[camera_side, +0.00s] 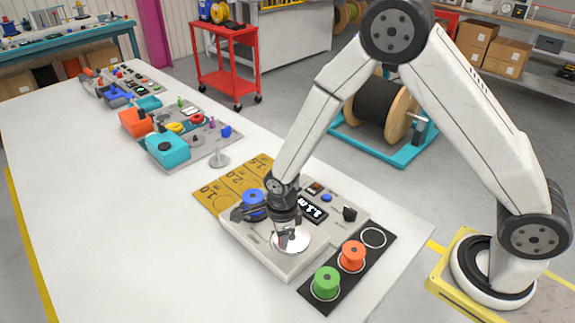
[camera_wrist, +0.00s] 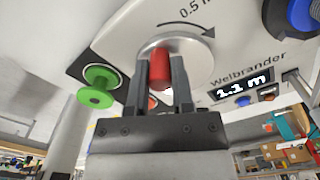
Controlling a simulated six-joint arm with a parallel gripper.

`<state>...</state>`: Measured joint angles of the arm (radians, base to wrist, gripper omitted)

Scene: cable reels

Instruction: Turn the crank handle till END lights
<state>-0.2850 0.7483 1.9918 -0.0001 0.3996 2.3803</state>
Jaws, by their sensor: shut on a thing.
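My gripper (camera_side: 288,224) reaches down over the pale winding machine (camera_side: 262,250). It is shut on the red crank handle (camera_wrist: 159,58), with one dark finger on each side in the wrist view. The handle stands on a round silver crank disc (camera_side: 291,243). A curved arrow and a "0.5" marking are printed beside the disc. The display (camera_wrist: 242,89) reads 1.1 m in the wrist view. I see no lit END on it. A blue reel (camera_side: 253,200) sits on the machine, left of my gripper, and is partly hidden by it.
A black strip (camera_side: 337,268) in front of the machine holds a green reel (camera_side: 326,281) and an orange reel (camera_side: 352,254), plus an empty ring. The white table (camera_side: 110,230) is clear at left.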

